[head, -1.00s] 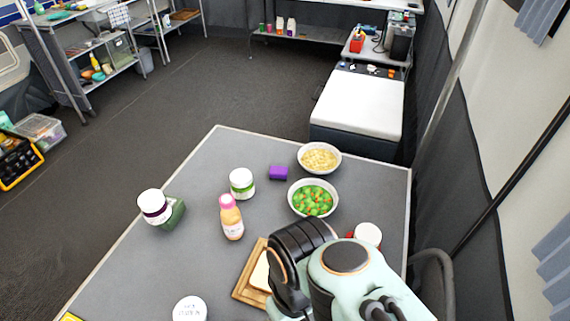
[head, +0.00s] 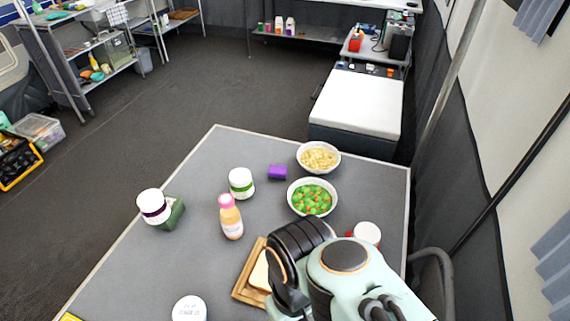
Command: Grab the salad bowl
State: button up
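A white bowl with green and red pieces (head: 312,197), which looks like the salad bowl, stands on the grey table right of centre. A second white bowl with pale yellow pieces (head: 318,157) stands just behind it, close to its rim. My arm comes in from the lower right, in front of the green-filled bowl and apart from it in the picture. My gripper's fingers are hidden behind or below the arm, so I cannot see whether they are open or hold anything.
A wooden board with bread (head: 250,285) lies beside my arm. A white-lidded jar (head: 367,234) is to its right.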

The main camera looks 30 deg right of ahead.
jog(key=w+d+r+m+t+h, duration=0.1)
jog(key=w+d+r+m+t, duration=0.15)
jog(key=w+m, duration=0.5)
jog(key=w+d+r+m+t+h, duration=0.15)
jog(key=w+r+m, duration=0.3)
jog(key=m, duration=0.55)
jog(key=m+g+h, duration=0.2)
jog(key=m+g, duration=0.1)
jog(key=m, duration=1.5)
send_over(292, 205)
jog(key=a, duration=0.3)
notch_tip(292, 205, down, 22)
jog(key=shift+y, duration=0.25)
jog(key=x, duration=0.6)
jog(key=shift+s+d+r, duration=0.15)
jog(key=shift+s+d, duration=0.1)
jog(key=shift+d, duration=0.05)
jog(key=shift+d+f, duration=0.25)
jog(key=shift+f, duration=0.4)
